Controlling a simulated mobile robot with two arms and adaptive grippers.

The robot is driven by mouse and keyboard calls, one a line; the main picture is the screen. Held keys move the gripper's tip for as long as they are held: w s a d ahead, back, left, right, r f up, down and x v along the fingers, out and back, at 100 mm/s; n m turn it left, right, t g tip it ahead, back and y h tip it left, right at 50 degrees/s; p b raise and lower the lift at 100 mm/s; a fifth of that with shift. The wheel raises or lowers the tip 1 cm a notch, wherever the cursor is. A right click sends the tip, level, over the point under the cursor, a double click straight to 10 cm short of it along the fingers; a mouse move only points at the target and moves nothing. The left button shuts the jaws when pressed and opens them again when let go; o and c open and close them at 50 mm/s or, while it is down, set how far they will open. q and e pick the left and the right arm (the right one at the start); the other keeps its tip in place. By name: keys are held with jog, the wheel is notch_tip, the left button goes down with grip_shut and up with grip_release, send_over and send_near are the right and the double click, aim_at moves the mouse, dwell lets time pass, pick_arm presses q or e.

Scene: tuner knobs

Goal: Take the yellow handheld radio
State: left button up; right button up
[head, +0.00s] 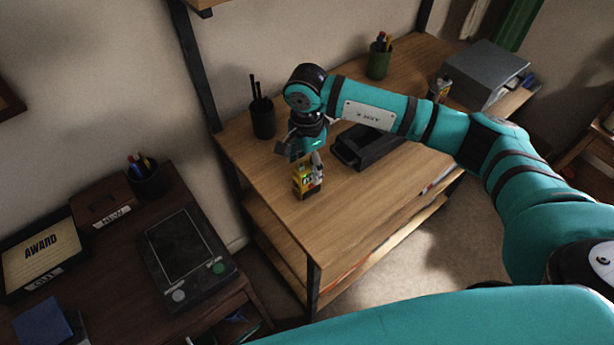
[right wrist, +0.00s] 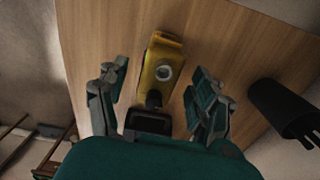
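The yellow handheld radio (head: 307,183) stands on the wooden desk (head: 370,199) near its left edge, in the head view. In the right wrist view the radio (right wrist: 161,68) lies between the two spread fingers, with a round pale knob or dial on its face and a dark part at its lower end. My right gripper (head: 303,160) is right at the radio in the head view. In the right wrist view my right gripper (right wrist: 163,82) is open, with gaps on both sides of the radio. My left gripper is not in view.
A black pen cup (head: 263,122) stands behind the gripper, and a black tray (head: 364,150) lies to its right. The front of the desk is clear.

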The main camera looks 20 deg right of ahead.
jog(key=shift+r, duration=0.1)
grip_shut()
dwell(0.4)
